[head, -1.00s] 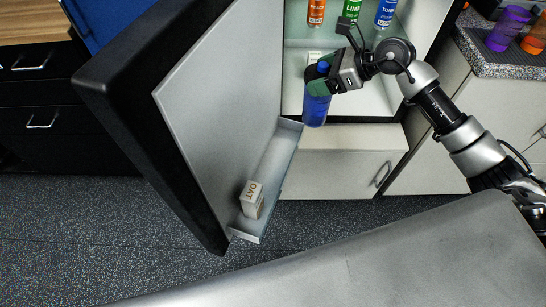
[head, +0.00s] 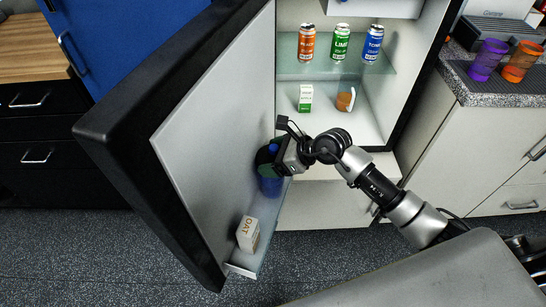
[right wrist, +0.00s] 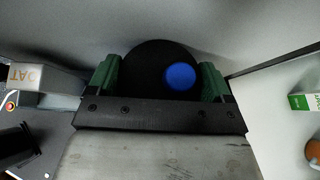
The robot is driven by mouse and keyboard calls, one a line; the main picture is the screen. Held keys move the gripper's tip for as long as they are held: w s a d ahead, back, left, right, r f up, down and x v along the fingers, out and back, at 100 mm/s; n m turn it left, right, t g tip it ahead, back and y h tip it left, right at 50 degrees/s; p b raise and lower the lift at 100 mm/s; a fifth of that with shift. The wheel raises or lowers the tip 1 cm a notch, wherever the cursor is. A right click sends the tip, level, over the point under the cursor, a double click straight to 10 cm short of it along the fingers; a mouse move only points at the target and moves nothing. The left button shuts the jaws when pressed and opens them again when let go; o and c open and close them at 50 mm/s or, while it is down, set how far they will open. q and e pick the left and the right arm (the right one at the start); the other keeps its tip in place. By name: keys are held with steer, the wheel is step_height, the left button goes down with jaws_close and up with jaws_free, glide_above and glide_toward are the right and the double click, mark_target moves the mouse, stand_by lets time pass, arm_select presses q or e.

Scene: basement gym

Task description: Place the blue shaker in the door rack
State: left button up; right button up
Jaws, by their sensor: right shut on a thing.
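The blue shaker (head: 270,185) is upright near the fridge door's inner face, at the far end of the door rack (head: 268,245). My right gripper (head: 270,158) is shut on its upper part. In the right wrist view the shaker's dark lid with a blue cap (right wrist: 181,77) sits between the green finger pads. I cannot tell whether its base touches the rack floor. A white OAT carton (head: 248,234) stands at the near end of the rack, apart from the shaker. My left gripper is out of view.
The open fridge door (head: 215,100) stands left of the fridge. Orange, green and blue cans (head: 341,43) stand on the glass shelf, with a small carton (head: 305,98) and an orange-brown item (head: 345,99) below. Purple (head: 487,60) and orange (head: 522,62) cups stand on the right counter.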

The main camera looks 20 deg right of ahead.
steer(key=shift+f, duration=0.15)
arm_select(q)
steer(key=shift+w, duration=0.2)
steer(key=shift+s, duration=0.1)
arm_select(e)
steer(key=o, duration=1.5)
steer(key=shift+f, duration=0.1)
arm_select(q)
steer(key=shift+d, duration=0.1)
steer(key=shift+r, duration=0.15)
arm_select(e)
steer(key=v, duration=0.4)
steer(key=shift+d, duration=0.1)
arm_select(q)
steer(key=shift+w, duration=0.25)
arm_select(e)
steer(key=v, duration=0.8)
